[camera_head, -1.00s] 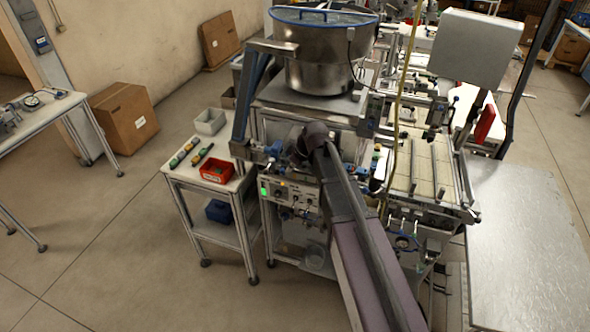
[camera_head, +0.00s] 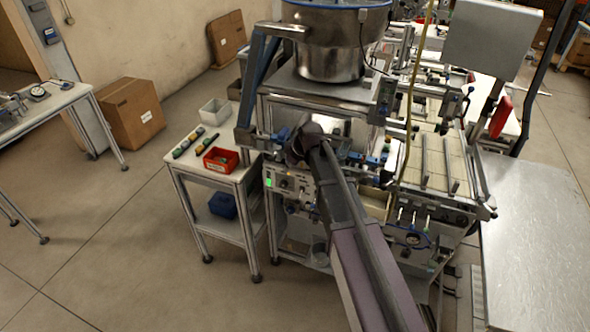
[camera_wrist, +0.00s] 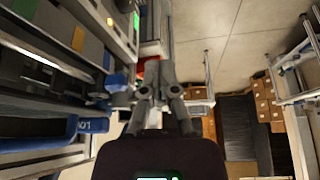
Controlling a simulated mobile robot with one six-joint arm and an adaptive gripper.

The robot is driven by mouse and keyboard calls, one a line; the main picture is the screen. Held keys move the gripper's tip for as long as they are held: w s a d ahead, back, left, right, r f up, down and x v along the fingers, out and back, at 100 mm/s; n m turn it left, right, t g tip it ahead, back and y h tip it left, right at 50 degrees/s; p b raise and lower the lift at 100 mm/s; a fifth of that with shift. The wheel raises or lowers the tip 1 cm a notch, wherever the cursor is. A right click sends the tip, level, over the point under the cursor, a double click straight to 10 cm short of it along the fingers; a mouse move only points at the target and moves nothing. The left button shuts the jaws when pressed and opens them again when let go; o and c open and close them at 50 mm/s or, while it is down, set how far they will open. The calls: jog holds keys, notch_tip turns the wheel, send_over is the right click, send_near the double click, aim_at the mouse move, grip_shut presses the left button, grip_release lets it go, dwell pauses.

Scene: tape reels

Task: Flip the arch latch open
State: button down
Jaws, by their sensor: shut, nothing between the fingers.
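I cannot pick out the arch latch for certain in either view. The machine (camera_head: 340,110) with the steel bowl on top stands at centre, and my arm reaches to its front side. My dark wrist hides my gripper and part of the machine front in the head view. In the wrist view my gripper (camera_wrist: 157,72) shows at centre, its fingers together and empty, beside the machine's side. A blue part with white lettering (camera_wrist: 88,125) is left of the gripper, apparently apart from it. A smaller blue part (camera_wrist: 116,82) sits close to the fingers.
A small side table (camera_head: 212,170) at left holds a red bin (camera_head: 221,160) and a grey bin (camera_head: 215,111). A control panel with a green light (camera_head: 269,182) is on the machine front. A flat metal surface (camera_head: 540,240) lies at right. Open floor is at left.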

aim_at(275, 153)
jog(key=shift+w+a+r+p, duration=0.25)
jog(key=shift+w+a, duration=0.25)
jog(key=shift+a, duration=0.3)
jog(key=shift+w+a+r+p, duration=0.1)
jog(key=shift+w+a+r, duration=0.1)
jog(key=shift+w+a, duration=0.45)
jog(key=shift+s+a, duration=0.15)
